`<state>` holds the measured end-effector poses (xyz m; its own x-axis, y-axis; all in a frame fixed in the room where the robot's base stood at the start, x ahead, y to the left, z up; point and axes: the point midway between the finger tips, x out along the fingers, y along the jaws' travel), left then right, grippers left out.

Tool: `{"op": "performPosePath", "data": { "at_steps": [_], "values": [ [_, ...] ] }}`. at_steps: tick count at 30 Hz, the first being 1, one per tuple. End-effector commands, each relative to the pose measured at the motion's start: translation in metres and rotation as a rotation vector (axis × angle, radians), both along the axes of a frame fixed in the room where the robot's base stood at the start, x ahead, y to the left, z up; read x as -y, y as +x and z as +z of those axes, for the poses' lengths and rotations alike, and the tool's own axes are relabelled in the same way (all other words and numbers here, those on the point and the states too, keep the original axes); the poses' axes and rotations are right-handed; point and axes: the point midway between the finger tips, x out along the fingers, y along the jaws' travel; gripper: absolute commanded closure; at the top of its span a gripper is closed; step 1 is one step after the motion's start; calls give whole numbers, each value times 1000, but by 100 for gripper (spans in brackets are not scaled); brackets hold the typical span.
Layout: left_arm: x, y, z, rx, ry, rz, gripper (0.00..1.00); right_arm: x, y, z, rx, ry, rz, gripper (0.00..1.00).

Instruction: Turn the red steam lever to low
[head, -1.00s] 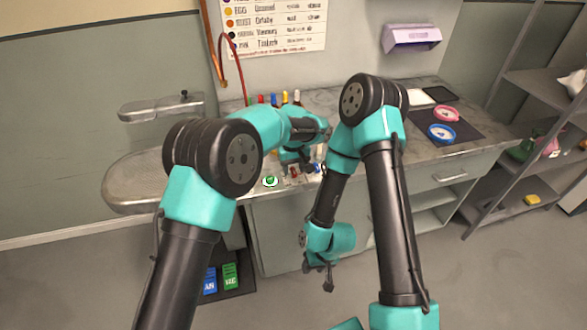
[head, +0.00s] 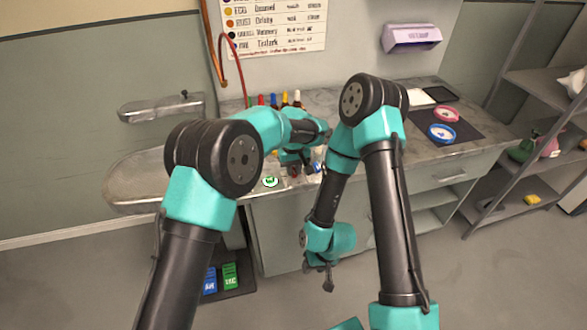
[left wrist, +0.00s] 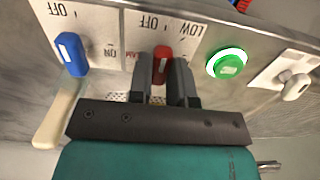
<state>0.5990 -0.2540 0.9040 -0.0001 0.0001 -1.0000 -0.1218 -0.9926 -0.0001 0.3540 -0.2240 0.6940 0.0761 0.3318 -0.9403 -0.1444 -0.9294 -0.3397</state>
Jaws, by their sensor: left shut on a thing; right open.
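The red steam lever (left wrist: 162,62) stands on a pale panel (left wrist: 110,55) in the left wrist view, with OFF and LOW printed upside down near it. It points up in that picture, between the two labels. My left gripper (left wrist: 164,75) is shut on it, a dark finger on each side. In the head view my left gripper (head: 304,163) is at the counter's front edge, and the arm partly hides the panel. My right gripper (head: 325,277) hangs open and empty in front of the cabinet, apart from the panel.
A blue lever (left wrist: 70,54) and a lit green button (left wrist: 227,63) flank the red lever. A white knob (left wrist: 297,87) is farther right. Bottles (head: 285,98) stand behind my left arm. Blue and pink round items (head: 441,133) lie on the counter's right.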

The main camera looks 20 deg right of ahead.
Motion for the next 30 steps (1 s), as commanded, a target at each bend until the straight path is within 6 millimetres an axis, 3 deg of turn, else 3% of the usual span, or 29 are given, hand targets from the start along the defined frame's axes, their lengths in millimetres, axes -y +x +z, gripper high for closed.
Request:
{"op": "performPosePath", "data": {
  "at_steps": [14, 30],
  "values": [
    [0, 0, 0, 0, 0, -137, 100, 0, 0, 0, 0, 0, 0, 57],
    [0, 0, 1, 1, 0, -570, 100, 0, 0, 0, 0, 0, 0, 57]
  ]
}}
